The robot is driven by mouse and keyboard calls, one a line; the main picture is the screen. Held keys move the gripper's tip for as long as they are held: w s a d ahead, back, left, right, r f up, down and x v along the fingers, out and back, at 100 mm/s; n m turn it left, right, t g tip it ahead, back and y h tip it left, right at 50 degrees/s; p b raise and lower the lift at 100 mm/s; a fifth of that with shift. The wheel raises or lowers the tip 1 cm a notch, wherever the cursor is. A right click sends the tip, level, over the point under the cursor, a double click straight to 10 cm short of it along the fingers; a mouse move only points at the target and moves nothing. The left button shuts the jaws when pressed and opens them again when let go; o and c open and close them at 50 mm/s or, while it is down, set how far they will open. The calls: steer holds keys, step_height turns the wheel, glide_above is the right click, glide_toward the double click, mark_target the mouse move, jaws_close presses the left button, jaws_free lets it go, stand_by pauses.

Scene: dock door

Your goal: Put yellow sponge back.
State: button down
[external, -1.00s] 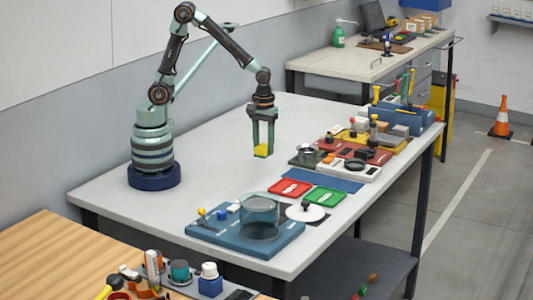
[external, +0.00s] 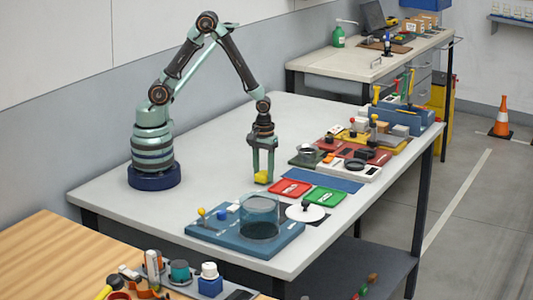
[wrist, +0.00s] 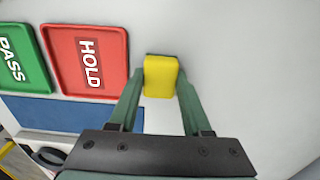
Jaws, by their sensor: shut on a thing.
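The yellow sponge (external: 262,177) is a small yellow block between the fingertips of my gripper (external: 263,174). In the wrist view the sponge (wrist: 161,76) sits between the two green fingers of my gripper (wrist: 160,92), which is shut on it. It is low over the light grey tabletop, just left of the red HOLD tray (external: 290,188) in the external view. Whether it touches the table is hard to tell. The red tray (wrist: 88,58) lies flat beside the sponge in the wrist view.
The green PASS tray (external: 325,196) lies beside the red one, with a blue mat (external: 330,179) behind them. A blue board with a clear cylinder (external: 259,217) stands nearer the front. Several fixtures (external: 365,150) fill the back right. The table left of my gripper is clear.

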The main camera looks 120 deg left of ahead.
mark_target(264, 173)
steer(key=shift+f, duration=0.1)
steer(key=c, duration=0.6)
jaws_free()
step_height(264, 173, up, 11)
steer(key=shift+s+d+r+m+t, duration=0.35)
steer(key=shift+d+r+m+t, duration=0.6)
steer(key=shift+d+r+m, duration=1.65)
steer(key=shift+s+d+r+m+t, duration=0.3)
steer(key=shift+d+r+m+t, duration=0.6)
steer(key=shift+d+r+m, duration=1.65)
steer(key=shift+s+d+r+m+t, duration=0.35)
steer(key=shift+d+r+m+t, duration=0.85)
steer(key=shift+d+m, duration=2.4)
steer(key=shift+a+r+m+g, duration=0.25)
